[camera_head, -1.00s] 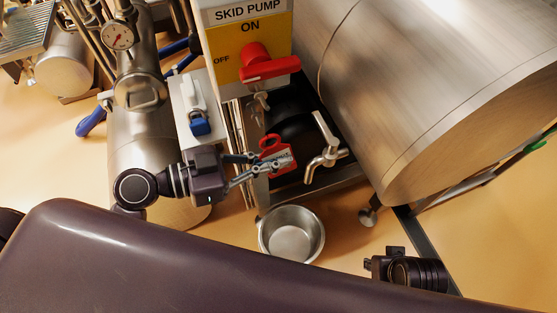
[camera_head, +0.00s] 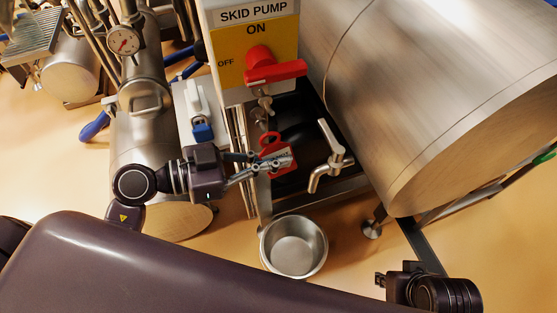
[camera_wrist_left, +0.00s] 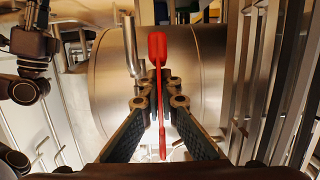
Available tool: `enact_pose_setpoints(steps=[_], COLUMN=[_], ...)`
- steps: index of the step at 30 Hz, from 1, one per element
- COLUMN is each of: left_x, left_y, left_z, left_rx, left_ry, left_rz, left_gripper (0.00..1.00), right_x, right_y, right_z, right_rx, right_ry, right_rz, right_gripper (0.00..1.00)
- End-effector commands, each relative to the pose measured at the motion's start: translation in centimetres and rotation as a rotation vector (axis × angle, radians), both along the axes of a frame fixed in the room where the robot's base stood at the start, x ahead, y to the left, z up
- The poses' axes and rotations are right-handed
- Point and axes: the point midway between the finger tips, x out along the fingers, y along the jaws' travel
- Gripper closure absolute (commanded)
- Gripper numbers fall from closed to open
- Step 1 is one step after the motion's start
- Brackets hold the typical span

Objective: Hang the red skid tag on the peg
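The red skid tag (camera_head: 268,140) is a flat red plate with a pale label, below the red switch handle in the head view. My left gripper (camera_head: 288,160) is shut on it, its fingers crossing the tag's label side. In the left wrist view the tag (camera_wrist_left: 158,48) stands upright, nearly edge-on, between the two fingertips (camera_wrist_left: 158,103). Small metal fittings (camera_head: 265,104) sit just under the red handle, above the tag; I cannot tell which of them is the peg. My right gripper (camera_head: 381,280) is at the lower right, apart from everything, its fingers unclear.
The SKID PUMP panel (camera_head: 228,70) with its red handle (camera_head: 272,68) stands above the tag. A metal tap (camera_head: 330,155) is close on the right, with a steel bowl (camera_head: 293,247) below. A large steel drum (camera_head: 430,90) fills the upper right.

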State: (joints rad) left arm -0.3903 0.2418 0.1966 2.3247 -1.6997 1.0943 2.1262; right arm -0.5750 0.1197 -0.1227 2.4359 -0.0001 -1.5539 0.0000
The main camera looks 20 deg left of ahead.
Motion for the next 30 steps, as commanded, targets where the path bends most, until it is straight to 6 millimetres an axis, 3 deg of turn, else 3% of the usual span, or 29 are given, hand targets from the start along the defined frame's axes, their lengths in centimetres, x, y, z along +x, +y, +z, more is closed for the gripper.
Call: enact_pose_setpoints(steps=[9,12,17,30], left_x=[1.7,2.1,2.5,2.7], left_y=[1.2,1.4,1.7,1.8], left_z=[-0.4,-0.1,-0.6,-0.9], left_rx=[0.001,-0.001,0.0,-0.001], left_ry=[-0.003,0.002,0.001,0.001], left_rz=[0.001,0.0,0.0,0.0], left_gripper=[1.0,1.0,1.0,1.0], right_x=[-0.4,-0.3,-0.1,1.1], right_y=[-0.1,-0.1,-0.1,0.0], right_z=[-0.8,0.7,1.4,-1.5], right_rx=[0.0,0.001,0.001,-0.002], right_ry=[-0.003,-0.008,-0.018,-0.006], right_rz=[-0.001,-0.001,-0.001,0.001], right_gripper=[0.78,0.78,0.78,0.78])
